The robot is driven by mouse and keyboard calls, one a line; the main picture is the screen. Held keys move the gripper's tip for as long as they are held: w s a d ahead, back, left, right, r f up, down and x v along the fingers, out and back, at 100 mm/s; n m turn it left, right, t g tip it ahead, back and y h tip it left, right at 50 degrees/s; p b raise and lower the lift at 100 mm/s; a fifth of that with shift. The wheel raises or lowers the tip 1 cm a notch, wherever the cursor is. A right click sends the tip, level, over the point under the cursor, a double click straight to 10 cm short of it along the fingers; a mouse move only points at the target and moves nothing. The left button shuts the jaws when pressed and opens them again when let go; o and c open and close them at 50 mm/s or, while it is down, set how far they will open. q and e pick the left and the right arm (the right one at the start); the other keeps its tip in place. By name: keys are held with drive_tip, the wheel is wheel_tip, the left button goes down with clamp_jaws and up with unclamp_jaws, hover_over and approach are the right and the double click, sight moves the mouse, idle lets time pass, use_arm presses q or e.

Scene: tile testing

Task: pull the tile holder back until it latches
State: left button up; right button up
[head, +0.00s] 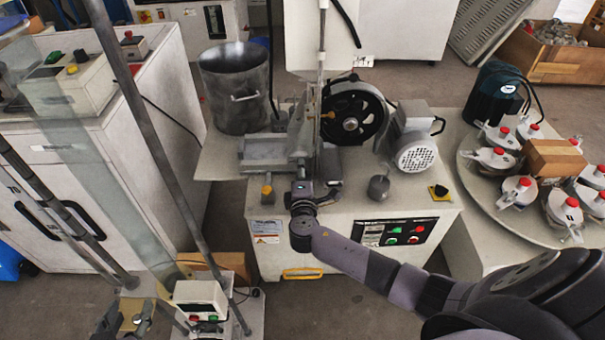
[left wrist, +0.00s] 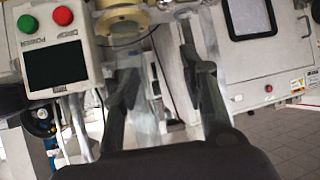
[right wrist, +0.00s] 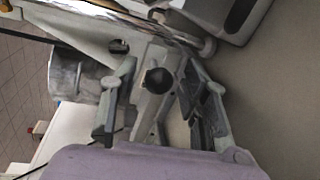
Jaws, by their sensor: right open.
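The tile holder (head: 275,152) appears to be the grey metal slide on the white cutting machine (head: 268,235), left of the black wheel. In the right wrist view a grey metal piece with a round black knob (right wrist: 159,81) shows between the fingers of my right gripper (right wrist: 160,98). These fingers are apart, one on each side of the knob; I cannot tell whether they touch the piece. In the head view my right gripper (head: 318,180) is at the machine's front, partly hidden by its wrist. My left gripper (left wrist: 158,75) is open, with its fingers apart, near a small control box (left wrist: 55,65).
A steel bucket (head: 235,88) stands behind the slide. A motor (head: 410,140) and a switch panel (head: 405,232) are on the machine. Slanted glass and poles fill the left.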

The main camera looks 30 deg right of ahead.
drive_tip(key=shift+w+d, duration=0.1)
drive_tip(key=shift+w, duration=0.15)
drive_tip(key=shift+c, duration=0.3)
clamp_jaws()
drive_tip(key=shift+f, duration=0.1)
idle(0.4)
